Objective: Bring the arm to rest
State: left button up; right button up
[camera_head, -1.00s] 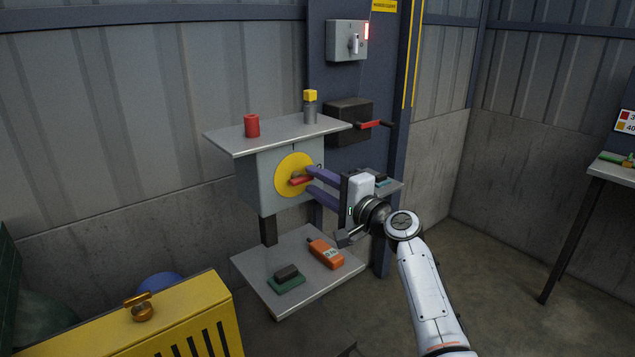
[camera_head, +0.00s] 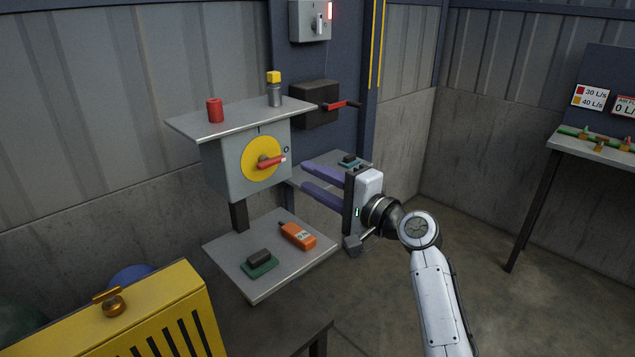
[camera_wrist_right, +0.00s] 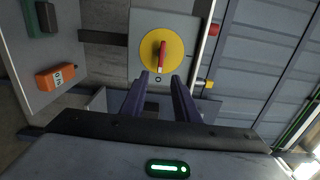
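My right gripper (camera_head: 303,182) is open and empty, with its two purple fingers apart. It is to the right of and in front of a grey switch box, apart from it. The box carries a yellow disc (camera_head: 252,165) with a red handle (camera_head: 271,162), which points toward the "O" mark in the head view. In the right wrist view, the open fingers (camera_wrist_right: 162,80) point toward the yellow disc (camera_wrist_right: 178,42) and red handle (camera_wrist_right: 162,57), with a gap between. My left gripper is not in view.
A shelf above the box holds a red cylinder (camera_head: 215,110) and a yellow-topped cylinder (camera_head: 274,90). A lower shelf (camera_head: 262,287) holds an orange device (camera_head: 297,236) and a green-based block (camera_head: 260,262). A yellow cabinet (camera_head: 150,310) stands at lower left. Open floor lies to the right.

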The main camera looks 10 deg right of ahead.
jog(key=shift+s+d, duration=0.3)
jog(key=shift+s, duration=0.15)
jog(key=s+d+f+n+g+h, duration=0.1)
jog(key=s+d+f+h, duration=0.1)
jog(key=s+f, duration=0.5)
jog(key=s+d+f+n+g+h, duration=0.1)
jog(key=s+d+f+n+h, duration=0.1)
jog(key=f, duration=0.9)
jog(key=s+d+f+n+g+h, duration=0.1)
jog(key=s+d+f+h, duration=0.1)
jog(key=s+f, duration=0.5)
jog(key=s+d+f+n+g+h, duration=0.1)
jog(key=s+f+n, duration=0.3)
jog(key=s+f, duration=0.3)
jog(key=s+d+f+n+g+h, duration=0.1)
jog(key=s+f+n, duration=0.4)
jog(key=s, duration=1.1)
notch_tip(320, 180, down, 3)
jog(key=shift+f+g, duration=0.2)
jog(key=shift+g, duration=0.3)
